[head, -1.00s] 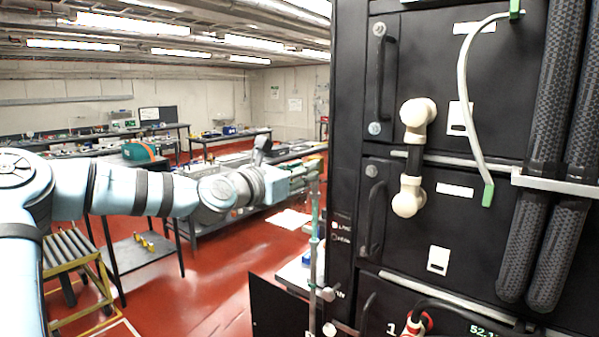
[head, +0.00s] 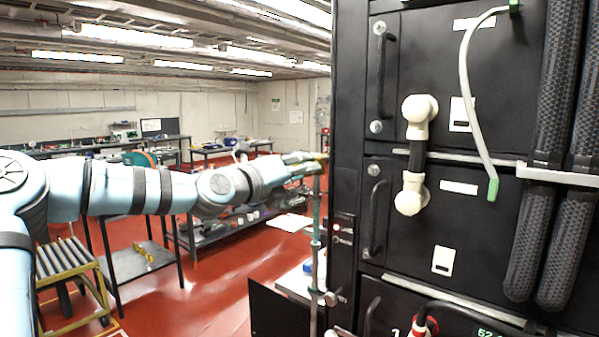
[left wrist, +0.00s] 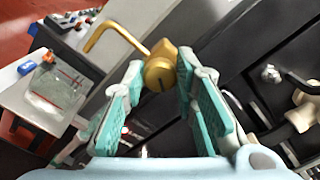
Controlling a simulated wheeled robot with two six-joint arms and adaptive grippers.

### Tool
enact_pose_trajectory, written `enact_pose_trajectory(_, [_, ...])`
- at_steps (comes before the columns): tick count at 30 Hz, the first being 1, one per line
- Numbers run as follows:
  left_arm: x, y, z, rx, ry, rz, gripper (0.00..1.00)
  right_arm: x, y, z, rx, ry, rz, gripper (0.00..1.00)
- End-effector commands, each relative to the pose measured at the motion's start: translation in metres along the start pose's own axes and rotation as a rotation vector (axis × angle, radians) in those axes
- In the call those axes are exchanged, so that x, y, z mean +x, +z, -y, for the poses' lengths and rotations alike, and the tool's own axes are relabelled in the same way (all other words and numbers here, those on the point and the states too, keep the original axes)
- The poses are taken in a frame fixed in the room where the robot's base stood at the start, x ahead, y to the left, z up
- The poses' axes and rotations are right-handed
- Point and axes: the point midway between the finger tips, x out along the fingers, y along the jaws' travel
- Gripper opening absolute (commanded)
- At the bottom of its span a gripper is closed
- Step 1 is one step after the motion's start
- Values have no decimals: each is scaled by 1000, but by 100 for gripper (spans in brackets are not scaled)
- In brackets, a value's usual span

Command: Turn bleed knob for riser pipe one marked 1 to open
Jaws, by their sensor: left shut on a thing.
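The brass bleed knob (left wrist: 160,72), with a dark slot on its face, sits between the fingertips of my left gripper (left wrist: 157,73) in the left wrist view. The teal finger pads close on it from both sides. A bent brass spout (left wrist: 118,28) runs from the knob to the upper left. In the head view my left gripper (head: 308,163) is at the top of a thin greenish riser pipe (head: 316,215), beside the black cabinet's left edge; the knob is hardly visible there. No mark 1 on the knob can be read. My right gripper is not in view.
The black battery cabinet (head: 343,120) stands close on the right, with handles, white elbow connectors (head: 417,118) and thick black hoses (head: 549,130). A low white table (left wrist: 38,112) stands left in the wrist view. Red floor and workbenches lie behind my left arm.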

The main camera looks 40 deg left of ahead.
Motion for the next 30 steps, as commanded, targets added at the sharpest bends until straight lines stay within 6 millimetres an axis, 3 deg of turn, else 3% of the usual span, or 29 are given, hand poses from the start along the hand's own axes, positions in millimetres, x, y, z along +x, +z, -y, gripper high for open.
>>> enact_pose_trajectory(30, [0,4,0,-960,-9,11,0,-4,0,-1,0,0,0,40])
